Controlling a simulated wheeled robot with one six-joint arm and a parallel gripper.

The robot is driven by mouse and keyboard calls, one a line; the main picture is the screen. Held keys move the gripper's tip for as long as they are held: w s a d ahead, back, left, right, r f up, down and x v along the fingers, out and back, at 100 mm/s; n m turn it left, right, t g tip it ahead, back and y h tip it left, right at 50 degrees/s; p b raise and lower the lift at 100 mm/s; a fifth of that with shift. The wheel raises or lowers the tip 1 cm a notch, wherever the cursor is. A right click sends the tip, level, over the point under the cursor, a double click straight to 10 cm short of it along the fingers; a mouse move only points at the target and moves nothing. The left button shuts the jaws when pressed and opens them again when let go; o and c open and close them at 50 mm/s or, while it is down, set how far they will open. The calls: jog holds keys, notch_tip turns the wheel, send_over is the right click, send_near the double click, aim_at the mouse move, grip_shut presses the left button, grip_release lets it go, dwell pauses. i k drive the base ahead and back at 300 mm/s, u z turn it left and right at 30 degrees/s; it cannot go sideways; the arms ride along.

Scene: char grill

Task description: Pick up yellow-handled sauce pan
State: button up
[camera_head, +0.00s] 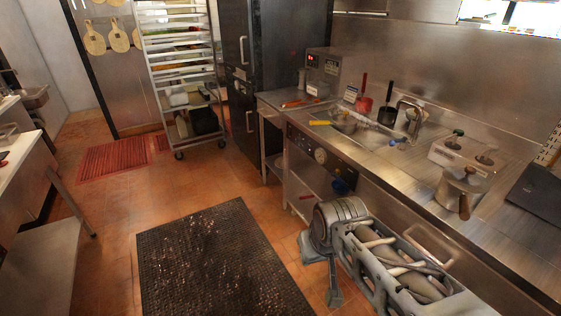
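The sauce pan with the yellow handle (320,122) is on the steel counter, in the middle right of the head view. Its handle points left toward the counter's front edge. Its small metal bowl (346,125) is at the right end of the handle, near the sink area. The bowl is small in the picture, so what it rests on and whether it holds anything is hard to tell. My arm is folded in the lower right, in front of the counter and well apart from the pan. I cannot make out my gripper's fingers in this view.
The steel counter (418,172) carries red-handled (364,100) and black (388,110) utensils, a faucet (409,112) and a lidded metal pot (460,190). A dark tall cabinet (240,80) and a tray rack (180,70) stand behind. A black mat (205,265) lies on open floor.

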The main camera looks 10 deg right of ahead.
aim_at(345, 129)
jog(key=u, duration=0.35)
jog(key=k, duration=0.45)
jog(key=u, duration=0.75)
jog(key=i, duration=0.65)
jog(key=z, duration=0.5)
jog(key=i, duration=2)
jog(key=z, duration=1.4)
jog(key=i, duration=1.15)
jog(key=z, duration=1.45)
jog(key=i, duration=0.35)
jog(key=z, duration=0.15)
jog(key=k, duration=1)
jog(key=z, duration=1)
jog(key=i, duration=0.6)
